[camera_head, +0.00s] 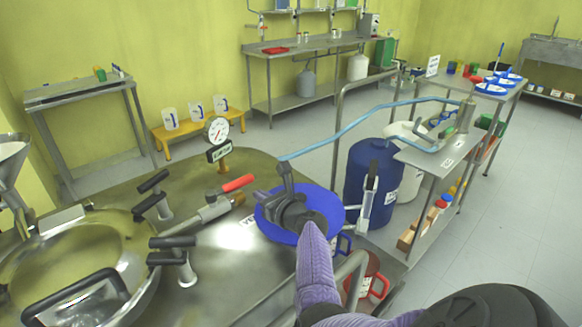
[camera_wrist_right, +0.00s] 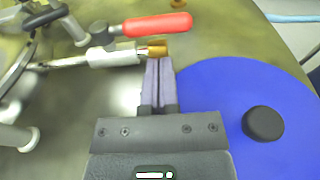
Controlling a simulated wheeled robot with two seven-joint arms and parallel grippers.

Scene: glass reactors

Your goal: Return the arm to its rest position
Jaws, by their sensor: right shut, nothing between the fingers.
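My right arm, with a purple sleeve (camera_head: 316,268), reaches in from the bottom of the head view. Its dark grey right gripper (camera_head: 259,196) is over the left part of a round blue lid (camera_head: 325,203). In the right wrist view, the right gripper (camera_wrist_right: 158,64) is shut and empty. Its fingertips lie just below the brass end (camera_wrist_right: 157,47) of a valve with a red handle (camera_wrist_right: 157,24). Whether they touch it is unclear. The blue lid (camera_wrist_right: 225,85), with a black knob (camera_wrist_right: 263,123), is to their right. My left gripper is not in view.
The steel reactor top (camera_head: 110,185) carries a pressure gauge (camera_head: 216,130), several black-handled clamps and the red valve handle (camera_head: 238,183). A blue hose (camera_head: 355,122) arches behind the gripper. A blue drum (camera_head: 372,170) and a steel cart (camera_head: 440,155) stand right. The floor at right is clear.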

